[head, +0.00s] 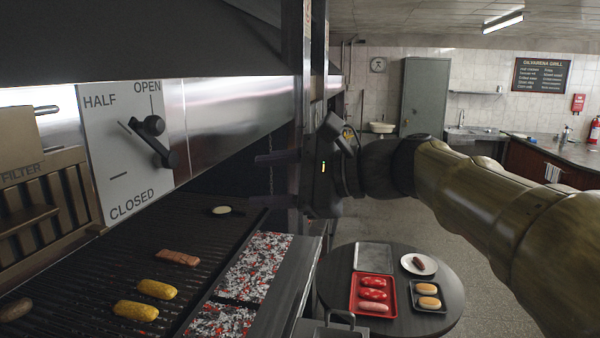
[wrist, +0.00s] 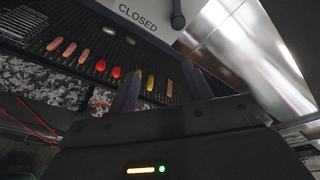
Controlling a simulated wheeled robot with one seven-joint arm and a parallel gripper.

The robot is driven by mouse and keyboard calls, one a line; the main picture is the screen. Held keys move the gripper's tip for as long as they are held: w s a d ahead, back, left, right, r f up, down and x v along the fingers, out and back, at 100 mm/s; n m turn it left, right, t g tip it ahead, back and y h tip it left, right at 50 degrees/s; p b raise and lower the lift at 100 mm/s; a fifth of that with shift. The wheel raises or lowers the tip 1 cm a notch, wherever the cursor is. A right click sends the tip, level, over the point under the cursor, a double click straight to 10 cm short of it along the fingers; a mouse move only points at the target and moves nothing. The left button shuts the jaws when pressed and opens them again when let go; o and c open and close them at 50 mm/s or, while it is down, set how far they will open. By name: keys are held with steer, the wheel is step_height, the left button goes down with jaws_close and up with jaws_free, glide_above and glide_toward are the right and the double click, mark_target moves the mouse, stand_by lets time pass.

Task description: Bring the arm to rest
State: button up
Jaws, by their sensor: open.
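My gripper (head: 268,180) is held up at the grill's front post in the head view, its fingers pointing left toward the grill. It is open, with nothing seen between the fingers. The fingers also show dark in the wrist view (wrist: 160,90), in front of the grill. My arm reaches in from the right, raised and stretched out above the round table.
A black lever (head: 155,142) sits on the white HALF/OPEN/CLOSED panel (head: 105,165), apart from my gripper. The grill grate (head: 95,270) holds corn, meat and other food beside glowing coals (head: 255,265). A round table (head: 440,315) with trays stands below my arm.

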steer(key=d+f+n+h, duration=0.1)
steer(key=d+f+h, duration=0.35)
steer(key=f, duration=0.75)
steer(key=d+f+n+h, duration=0.1)
steer(key=d+f+h, duration=0.35)
steer(key=f, duration=0.85)
steer(key=s+d+f+n+h, duration=0.2)
steer(key=s+d+f+n, duration=0.1)
steer(key=d+f, duration=0.1)
steer(key=s+d+f+n+g+h, duration=0.1)
steer(key=s+d+f+n+h, duration=0.1)
steer(key=f, duration=0.5)
steer(key=s+d+f+n+g+h, duration=0.1)
steer(key=s+d+f+n+h, duration=0.1)
steer(key=s+d+f+n, duration=0.2)
step_height(320, 180, down, 2)
steer(key=shift+d+n, duration=0.4)
steer(key=shift+d, duration=0.8)
